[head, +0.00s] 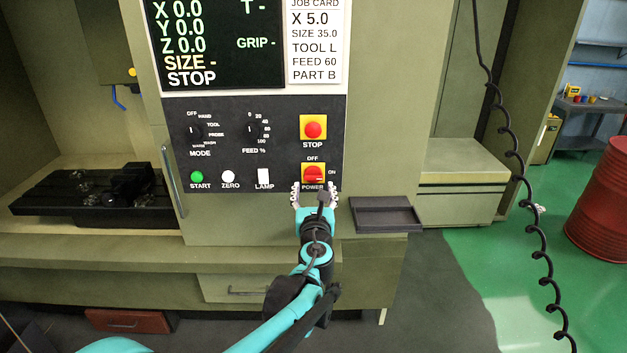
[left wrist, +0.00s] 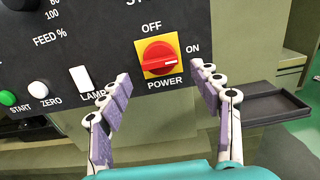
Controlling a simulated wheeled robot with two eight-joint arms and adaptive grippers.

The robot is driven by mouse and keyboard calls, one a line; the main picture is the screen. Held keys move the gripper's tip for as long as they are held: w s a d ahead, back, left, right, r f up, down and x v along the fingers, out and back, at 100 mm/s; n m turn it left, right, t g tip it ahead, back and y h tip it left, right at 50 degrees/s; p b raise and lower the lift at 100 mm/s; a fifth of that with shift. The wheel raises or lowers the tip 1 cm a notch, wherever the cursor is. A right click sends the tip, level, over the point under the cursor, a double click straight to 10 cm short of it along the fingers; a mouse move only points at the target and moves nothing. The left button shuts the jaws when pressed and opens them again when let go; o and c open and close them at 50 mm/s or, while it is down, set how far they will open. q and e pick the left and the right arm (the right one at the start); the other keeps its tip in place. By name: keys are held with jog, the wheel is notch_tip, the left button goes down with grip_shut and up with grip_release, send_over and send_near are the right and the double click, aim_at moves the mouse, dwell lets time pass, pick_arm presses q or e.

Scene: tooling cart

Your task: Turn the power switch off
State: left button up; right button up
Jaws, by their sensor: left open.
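The power switch (head: 313,174) is a red rotary knob on a yellow square plate, low on the right of the black control panel. It also shows in the left wrist view (left wrist: 159,58), where its white pointer mark points right toward the ON label; OFF is printed above it. My left gripper (head: 316,190) is open just in front of and slightly below the switch. In the left wrist view its fingers (left wrist: 158,90) spread to either side of the switch, apart from the knob, with nothing between them. My right gripper is not in view.
A red STOP button (head: 313,130) on a yellow plate sits above the switch. The LAMP rocker (head: 264,176) is to its left. A dark empty tray (head: 385,214) juts out at the right below the panel. A coiled black cable (head: 520,170) hangs farther right.

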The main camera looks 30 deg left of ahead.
aim_at(313, 180)
pick_arm(q)
jog(key=x, duration=0.5)
jog(key=shift+b, duration=0.3)
jog(key=c, duration=1.1)
